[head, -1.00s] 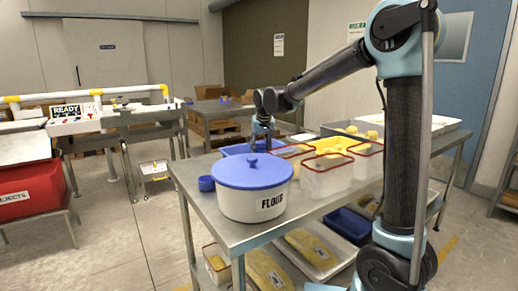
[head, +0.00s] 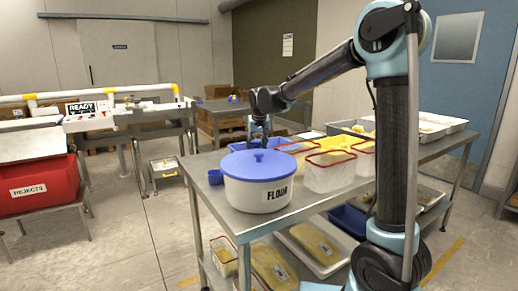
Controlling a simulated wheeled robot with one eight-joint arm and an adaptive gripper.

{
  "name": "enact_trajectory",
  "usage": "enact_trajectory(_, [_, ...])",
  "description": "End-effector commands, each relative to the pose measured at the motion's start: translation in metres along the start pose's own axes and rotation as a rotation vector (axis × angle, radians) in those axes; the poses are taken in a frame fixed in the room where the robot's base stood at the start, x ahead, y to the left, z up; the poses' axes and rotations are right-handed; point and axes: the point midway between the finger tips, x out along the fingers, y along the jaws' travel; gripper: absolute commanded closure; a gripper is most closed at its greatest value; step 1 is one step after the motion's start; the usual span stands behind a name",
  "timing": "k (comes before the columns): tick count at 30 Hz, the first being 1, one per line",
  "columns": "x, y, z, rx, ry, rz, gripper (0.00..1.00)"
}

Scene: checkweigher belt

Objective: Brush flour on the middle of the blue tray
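The blue tray (head: 239,146) lies on the steel table behind the flour tub; only part of its rim and edge shows. A large white tub (head: 258,196) labelled FLOUR stands at the table's near left corner with its blue lid on. My gripper (head: 259,143) points down over the blue tray, just behind the lid knob. Its fingertips are small and partly hidden by the lid, so I cannot tell whether it is open or holds a brush. No brush or loose flour is clearly visible.
A small blue cup (head: 215,177) stands left of the tub. A red REJECTS bin (head: 38,188) stands at left, with open floor between.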

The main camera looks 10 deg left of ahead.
Motion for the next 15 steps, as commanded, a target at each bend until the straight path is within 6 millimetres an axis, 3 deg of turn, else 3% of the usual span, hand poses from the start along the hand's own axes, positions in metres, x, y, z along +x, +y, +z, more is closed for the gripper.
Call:
enact_trajectory(3, [-0.02,0.003,-0.008,0.002,0.0,0.001,0.95])
enact_trajectory(15, [-0.053,0.009,-0.022,0.008,0.0,0.003,0.95])
